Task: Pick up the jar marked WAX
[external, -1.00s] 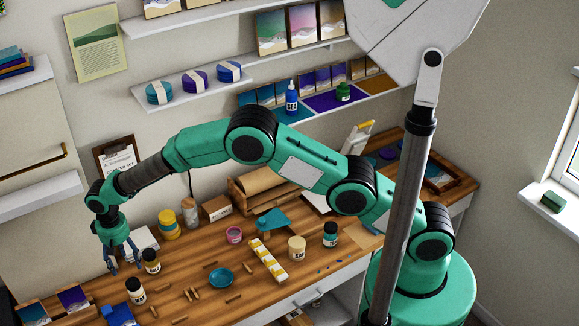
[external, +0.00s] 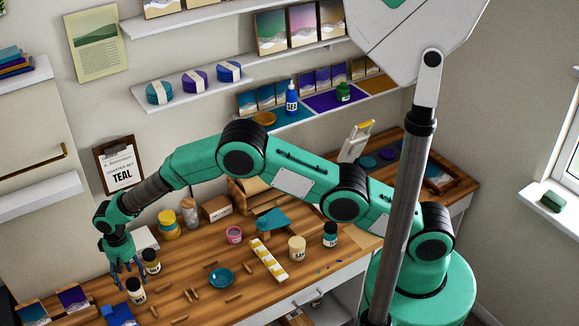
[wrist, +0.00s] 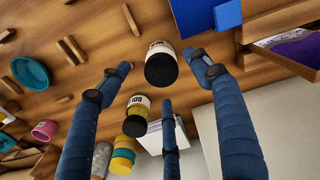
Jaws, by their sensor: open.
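A jar with a dark lid and a pale label (wrist: 160,66) stands on the wooden bench; its lettering is upside down and only partly readable, seemingly starting with W. The same jar shows in the external view (external: 136,292). A second dark-lidded jar with a label that seems to read GOL (wrist: 136,118) stands close by, also in the external view (external: 152,262). My gripper (external: 130,277) is open and empty above the front jar. In the wrist view its blue fingers spread around that jar, apart from it.
Small wooden sticks (wrist: 72,48) and a teal dish (wrist: 30,72) lie nearby. A blue item (wrist: 228,14) and a tray with a purple panel (wrist: 290,48) sit on the other side. A yellow stack (external: 168,226) stands behind.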

